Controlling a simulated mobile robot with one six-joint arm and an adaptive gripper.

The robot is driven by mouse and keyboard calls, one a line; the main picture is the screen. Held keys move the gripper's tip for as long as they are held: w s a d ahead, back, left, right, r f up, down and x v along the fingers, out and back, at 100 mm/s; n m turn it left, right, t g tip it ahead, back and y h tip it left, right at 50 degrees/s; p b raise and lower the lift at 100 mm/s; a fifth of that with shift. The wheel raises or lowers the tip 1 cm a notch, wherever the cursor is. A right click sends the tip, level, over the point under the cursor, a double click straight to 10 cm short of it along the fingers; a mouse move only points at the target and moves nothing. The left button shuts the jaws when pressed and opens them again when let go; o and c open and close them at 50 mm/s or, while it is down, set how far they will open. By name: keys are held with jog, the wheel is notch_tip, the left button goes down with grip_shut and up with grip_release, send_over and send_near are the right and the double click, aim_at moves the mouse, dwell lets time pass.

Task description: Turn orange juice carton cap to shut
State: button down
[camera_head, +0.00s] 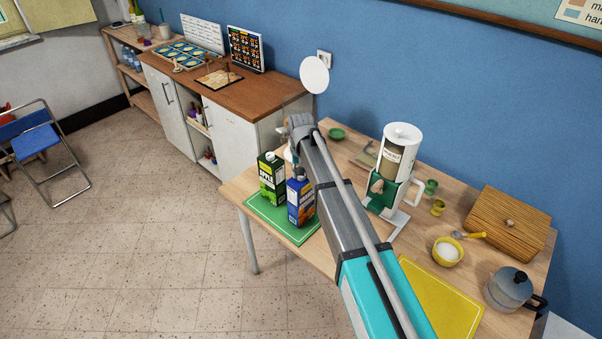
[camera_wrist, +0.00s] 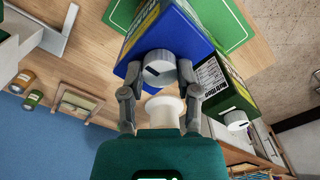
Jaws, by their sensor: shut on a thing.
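The orange juice carton (camera_head: 301,199) is blue and stands upright on a green mat (camera_head: 256,206) on the wooden table. In the wrist view its blue top (camera_wrist: 190,38) and round grey cap (camera_wrist: 159,68) show, the cap with a line across its face. My gripper (camera_wrist: 160,76) has one finger on each side of this cap and is shut on it. In the head view my arm hides the fingers and the cap. A green apple carton (camera_head: 271,178) stands just left of the blue one; its white cap (camera_wrist: 235,120) shows in the wrist view.
To the right are a white and green dispenser (camera_head: 397,165), small cups (camera_head: 438,207), a yellow bowl (camera_head: 448,251), a wooden box (camera_head: 508,226), a pot (camera_head: 510,288) and a yellow mat (camera_head: 440,300). The blue wall is close behind the table.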

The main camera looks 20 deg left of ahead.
jog(key=shift+c, duration=1.5)
grip_release()
jog(key=shift+n, duration=0.3)
jog(key=n, duration=0.8)
jog(key=shift+n, duration=0.3)
jog(key=n, duration=0.9)
jog(key=shift+n, duration=0.3)
jog(key=shift+r+p, duration=0.35)
notch_tip(320, 180, up, 13)
jog(key=p, duration=1.3)
